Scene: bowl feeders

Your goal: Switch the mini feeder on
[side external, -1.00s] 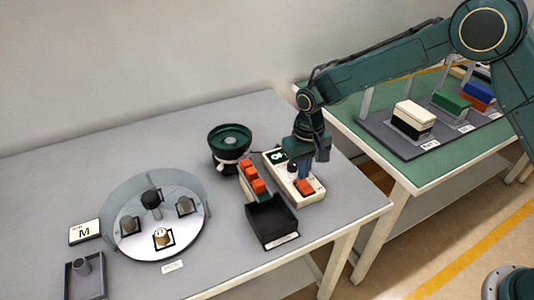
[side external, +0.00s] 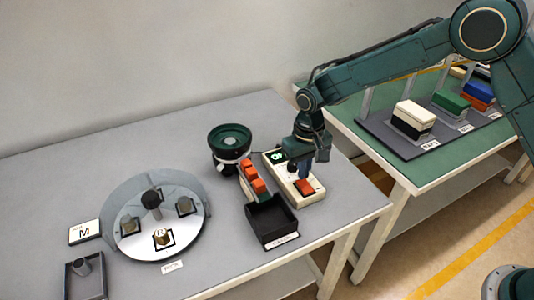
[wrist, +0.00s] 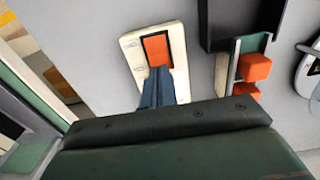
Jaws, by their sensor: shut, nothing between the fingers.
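The mini feeder (side external: 230,142) is a small dark green bowl on a base, at the middle of the grey table. To its right lies a cream control box (side external: 313,197) with a lit green display (side external: 278,156), too small to read surely, and an orange switch (side external: 304,187). The switch also shows in the wrist view (wrist: 157,49). My gripper (side external: 305,178) points down over the box, its blue fingers shut and empty. In the wrist view the fingertips (wrist: 156,70) are at the switch's near edge; I cannot tell if they touch it.
A rail with orange blocks (side external: 252,176) and a black bin (side external: 271,222) stand close to the control box. A round disc (side external: 140,238) with several fixtures is at the left. The green table (side external: 440,175) behind holds coloured boxes.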

